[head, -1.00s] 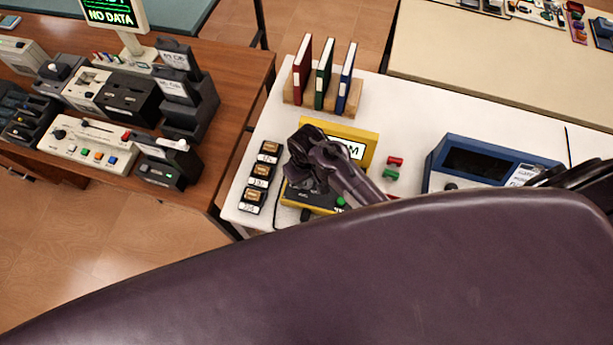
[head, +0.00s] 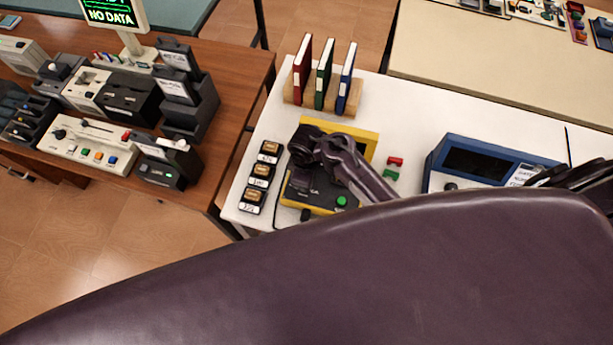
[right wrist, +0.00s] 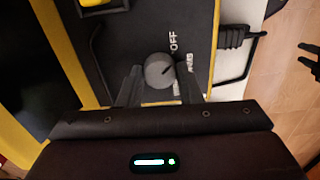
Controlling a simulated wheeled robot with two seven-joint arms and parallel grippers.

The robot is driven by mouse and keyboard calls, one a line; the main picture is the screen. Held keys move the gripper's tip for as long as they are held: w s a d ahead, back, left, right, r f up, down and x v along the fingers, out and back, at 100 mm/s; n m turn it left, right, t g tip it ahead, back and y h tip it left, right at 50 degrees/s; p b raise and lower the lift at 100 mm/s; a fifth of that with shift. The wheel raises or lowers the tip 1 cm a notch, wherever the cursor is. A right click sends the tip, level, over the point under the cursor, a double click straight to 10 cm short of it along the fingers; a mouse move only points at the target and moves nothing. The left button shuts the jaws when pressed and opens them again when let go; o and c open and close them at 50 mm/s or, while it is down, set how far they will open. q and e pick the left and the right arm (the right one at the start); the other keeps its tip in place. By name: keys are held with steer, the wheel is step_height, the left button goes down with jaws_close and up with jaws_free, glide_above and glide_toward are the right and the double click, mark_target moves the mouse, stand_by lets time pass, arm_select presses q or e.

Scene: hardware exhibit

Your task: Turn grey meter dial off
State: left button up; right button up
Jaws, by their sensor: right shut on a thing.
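The yellow meter with a black panel (head: 320,195) stands on the white table, partly hidden by my right arm. Its grey round dial (right wrist: 158,70) shows in the right wrist view, with its pointer line toward the upper right. The word OFF is printed just beyond the dial and other lettering is partly covered. My right gripper (right wrist: 160,82) has a finger on each side of the dial and is shut on it. In the head view my right gripper (head: 301,178) hides the dial. A dark two-pronged shape, seemingly my left gripper (right wrist: 307,62), shows apart and empty at the right wrist view's edge.
Several small black boxes (head: 261,172) stand left of the meter. Three binders in a wooden rack (head: 357,97) stand behind it. Red and green clips (head: 391,174) and a blue meter (head: 435,165) are to the right. A black lead (right wrist: 236,38) lies beside the meter.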

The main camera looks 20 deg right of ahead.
stand_by(0.4)
steer(key=o, duration=1)
steer(key=shift+r, duration=0.1)
steer(key=shift+r, duration=0.3)
step_height(320, 180, up, 7)
steer(key=shift+r+b, duration=0.1)
steer(key=shift+b, duration=0.3)
